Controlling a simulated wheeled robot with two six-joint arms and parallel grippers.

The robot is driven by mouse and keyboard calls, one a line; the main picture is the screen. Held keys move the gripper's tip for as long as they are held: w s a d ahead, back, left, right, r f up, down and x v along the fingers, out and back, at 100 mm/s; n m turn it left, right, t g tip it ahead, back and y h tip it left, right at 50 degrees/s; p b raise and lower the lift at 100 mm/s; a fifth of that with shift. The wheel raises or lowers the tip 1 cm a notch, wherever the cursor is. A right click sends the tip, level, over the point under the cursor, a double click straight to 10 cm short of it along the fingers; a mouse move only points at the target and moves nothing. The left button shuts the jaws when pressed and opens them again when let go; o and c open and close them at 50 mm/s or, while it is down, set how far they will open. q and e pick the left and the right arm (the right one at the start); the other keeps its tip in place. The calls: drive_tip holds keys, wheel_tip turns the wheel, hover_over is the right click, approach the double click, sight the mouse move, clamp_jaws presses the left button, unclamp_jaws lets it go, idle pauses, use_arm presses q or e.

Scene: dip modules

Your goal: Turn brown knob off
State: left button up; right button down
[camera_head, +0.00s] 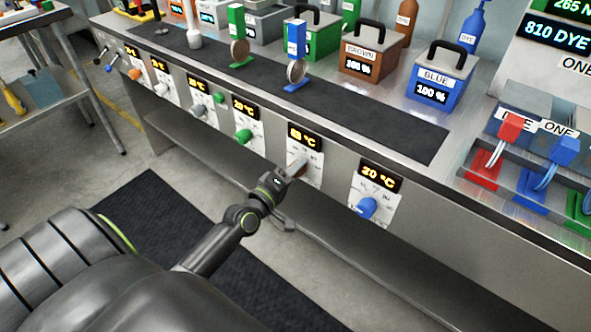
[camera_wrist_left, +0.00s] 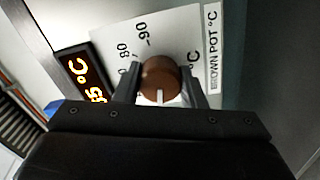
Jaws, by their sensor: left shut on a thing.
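The brown knob (camera_wrist_left: 159,80) sits on a white dial plate (camera_wrist_left: 180,35) labelled "BROWN POT °C" in the left wrist view. It has a pale pointer line. My left gripper (camera_wrist_left: 160,92) has one finger on each side of it and is shut on it. In the head view, the knob (camera_head: 297,167) shows on the counter's front, partly hidden by my left gripper (camera_head: 285,178). My right gripper is not in view.
A blue knob (camera_head: 367,207) under a 20 °C display is to the right, and a green knob (camera_head: 243,136) to the left. The brown box (camera_head: 372,54) stands on the counter above. A shelf ledge (camera_head: 340,245) runs below the panel.

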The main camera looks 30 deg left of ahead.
use_arm(q)
drive_tip(key=shift+n, duration=0.3)
drive_tip(key=o, duration=0.9)
drive_tip(key=shift+o, duration=0.5)
drive_tip(key=s+a+b, duration=0.1)
drive_tip(key=s+b, duration=0.3)
drive_tip(key=s, duration=1.3)
drive_tip(key=shift+s+a, duration=0.2)
drive_tip(key=shift+s, duration=0.05)
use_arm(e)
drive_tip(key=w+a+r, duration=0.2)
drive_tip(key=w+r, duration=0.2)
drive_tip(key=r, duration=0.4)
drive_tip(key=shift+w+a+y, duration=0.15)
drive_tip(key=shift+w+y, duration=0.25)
use_arm(q)
drive_tip(key=shift+f, duration=0.15)
